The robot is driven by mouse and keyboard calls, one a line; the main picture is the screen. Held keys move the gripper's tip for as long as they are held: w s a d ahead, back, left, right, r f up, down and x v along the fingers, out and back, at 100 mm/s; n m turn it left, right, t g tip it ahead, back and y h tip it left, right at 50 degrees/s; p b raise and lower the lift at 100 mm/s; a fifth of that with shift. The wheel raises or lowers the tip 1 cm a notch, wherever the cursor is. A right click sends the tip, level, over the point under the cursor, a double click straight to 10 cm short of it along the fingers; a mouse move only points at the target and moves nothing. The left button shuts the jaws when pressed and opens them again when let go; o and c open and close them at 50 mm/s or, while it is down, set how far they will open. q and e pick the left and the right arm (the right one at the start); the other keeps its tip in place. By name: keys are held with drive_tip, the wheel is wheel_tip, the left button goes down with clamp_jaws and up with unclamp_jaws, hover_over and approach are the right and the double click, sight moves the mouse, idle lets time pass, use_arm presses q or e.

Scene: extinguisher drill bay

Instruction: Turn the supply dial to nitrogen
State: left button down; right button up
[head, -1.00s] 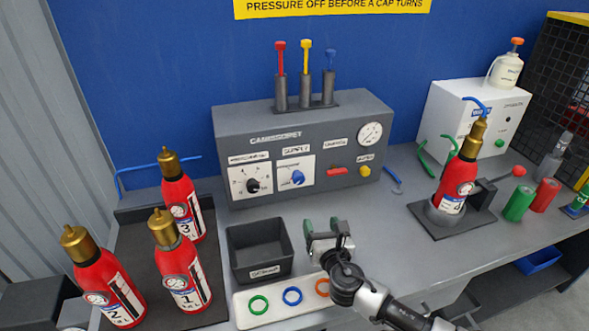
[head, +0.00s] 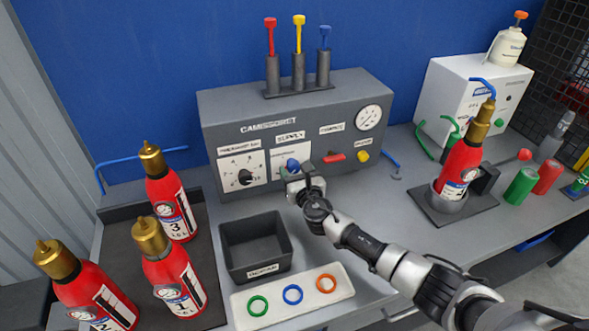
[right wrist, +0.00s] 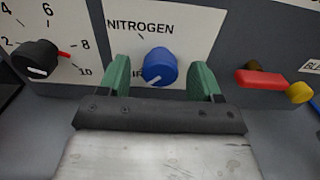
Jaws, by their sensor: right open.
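The blue supply dial (right wrist: 159,67) is on a white plate of the grey console; it also shows in the head view (head: 292,164), partly covered by my gripper. Its white pointer line slants to the lower left, toward a partly hidden label that looks like AIR. The NITROGEN label (right wrist: 140,27) is above the dial. My right gripper (right wrist: 160,74) is open, its green fingers on either side of the dial; I cannot tell whether they touch it. In the head view the right gripper (head: 297,179) is at the console's front. My left gripper is out of view.
A black dial (right wrist: 36,61) sits left of the supply plate. A red switch (right wrist: 275,80) and a yellow knob (right wrist: 299,92) are to its right. A dark bin (head: 255,248) and a tray with coloured rings (head: 240,307) stand on the bench below.

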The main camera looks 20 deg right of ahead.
drive_tip(key=shift+w+r, duration=0.1)
drive_tip(key=shift+w, duration=0.45)
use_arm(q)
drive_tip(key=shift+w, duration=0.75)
use_arm(e)
drive_tip(key=shift+c, duration=0.5)
drive_tip(key=c, duration=0.8)
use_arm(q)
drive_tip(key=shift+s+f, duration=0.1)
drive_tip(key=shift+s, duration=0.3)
